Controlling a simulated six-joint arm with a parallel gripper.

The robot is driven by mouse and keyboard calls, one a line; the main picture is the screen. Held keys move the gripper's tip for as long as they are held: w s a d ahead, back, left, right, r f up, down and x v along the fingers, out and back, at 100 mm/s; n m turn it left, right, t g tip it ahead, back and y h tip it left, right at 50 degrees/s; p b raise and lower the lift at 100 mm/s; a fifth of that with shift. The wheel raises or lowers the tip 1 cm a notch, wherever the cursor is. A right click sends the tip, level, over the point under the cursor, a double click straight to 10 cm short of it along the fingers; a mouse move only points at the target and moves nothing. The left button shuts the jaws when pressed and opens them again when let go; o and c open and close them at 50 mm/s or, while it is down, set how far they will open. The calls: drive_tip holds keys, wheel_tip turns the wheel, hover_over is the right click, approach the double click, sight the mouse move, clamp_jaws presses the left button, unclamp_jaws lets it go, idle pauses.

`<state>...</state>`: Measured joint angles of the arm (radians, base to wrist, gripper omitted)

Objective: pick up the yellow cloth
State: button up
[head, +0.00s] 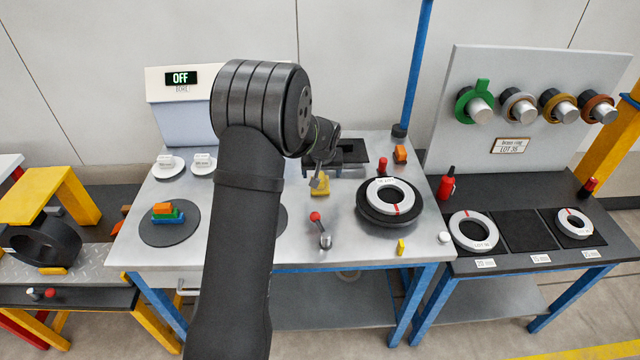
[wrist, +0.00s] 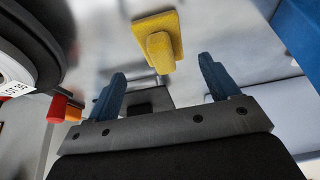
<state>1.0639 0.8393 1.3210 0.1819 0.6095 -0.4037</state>
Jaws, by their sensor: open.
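The yellow cloth (head: 320,188) lies on the grey bench top, right of my arm in the head view. In the wrist view the yellow cloth (wrist: 169,30) shows as a flat piece with a raised, rounded ridge. My gripper (wrist: 164,86) is open, with its two blue fingers apart and nothing between them. The cloth lies beyond the fingertips, roughly centred between them and apart from them. In the head view my gripper (head: 317,179) is small and close to the cloth; its fingers are hard to make out there.
A black round stand with a white ring (head: 390,196) is right of the cloth. A red-knobbed lever (head: 321,230) stands in front of it. Colored bricks (head: 166,213) sit on a dark disc at left.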

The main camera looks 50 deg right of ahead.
sight(320, 177)
drive_tip(key=shift+x, duration=2.8)
drive_tip(key=shift+w+a, duration=0.1)
drive_tip(key=shift+w, duration=0.1)
drive_tip(key=shift+c, duration=0.4)
drive_tip(key=c, duration=1)
